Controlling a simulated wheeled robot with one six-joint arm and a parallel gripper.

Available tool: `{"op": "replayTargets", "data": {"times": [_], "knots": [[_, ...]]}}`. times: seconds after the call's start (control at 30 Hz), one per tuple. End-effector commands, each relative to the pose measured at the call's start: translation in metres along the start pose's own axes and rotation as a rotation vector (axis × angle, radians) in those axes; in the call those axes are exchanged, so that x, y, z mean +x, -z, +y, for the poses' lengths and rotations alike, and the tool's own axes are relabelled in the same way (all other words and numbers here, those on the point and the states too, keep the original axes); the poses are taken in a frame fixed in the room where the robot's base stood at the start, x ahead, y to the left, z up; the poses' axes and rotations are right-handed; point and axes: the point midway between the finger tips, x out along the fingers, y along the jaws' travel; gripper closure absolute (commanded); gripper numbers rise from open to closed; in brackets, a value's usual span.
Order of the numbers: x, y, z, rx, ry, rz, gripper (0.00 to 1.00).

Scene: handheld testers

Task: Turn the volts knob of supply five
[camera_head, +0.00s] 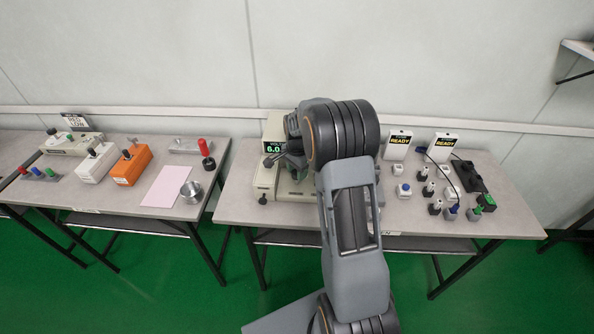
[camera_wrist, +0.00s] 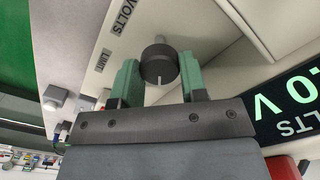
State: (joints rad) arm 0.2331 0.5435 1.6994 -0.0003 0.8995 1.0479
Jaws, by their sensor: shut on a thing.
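The supply (camera_head: 268,180), a beige unit on the right table, is partly hidden behind my arm. Its lit green display (camera_head: 274,149) reads about 6.0 in the head view. In the wrist view part of the display (camera_wrist: 298,98) shows ".0 V". The round dark volts knob (camera_wrist: 158,64) with a white pointer mark sits beside the printed word VOLTS. My gripper (camera_wrist: 160,74) has its green fingers on either side of the knob, shut on it. In the head view the knob is hidden. No number five shows on the supply.
The right table (camera_head: 400,222) carries two READY testers (camera_head: 398,145) and several small plugs and blocks. The left table holds an orange box (camera_head: 131,166) and a pink sheet (camera_head: 165,187).

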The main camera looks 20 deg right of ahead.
Motion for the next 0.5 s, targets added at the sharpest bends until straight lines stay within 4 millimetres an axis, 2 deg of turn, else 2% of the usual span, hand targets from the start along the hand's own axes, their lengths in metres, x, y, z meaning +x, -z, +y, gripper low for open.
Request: {"op": "replayTargets", "data": {"times": [0.5], "knots": [[-0.0015, 0.0000, -0.0013, 0.085, 0.005, 0.001, 0.84]]}}
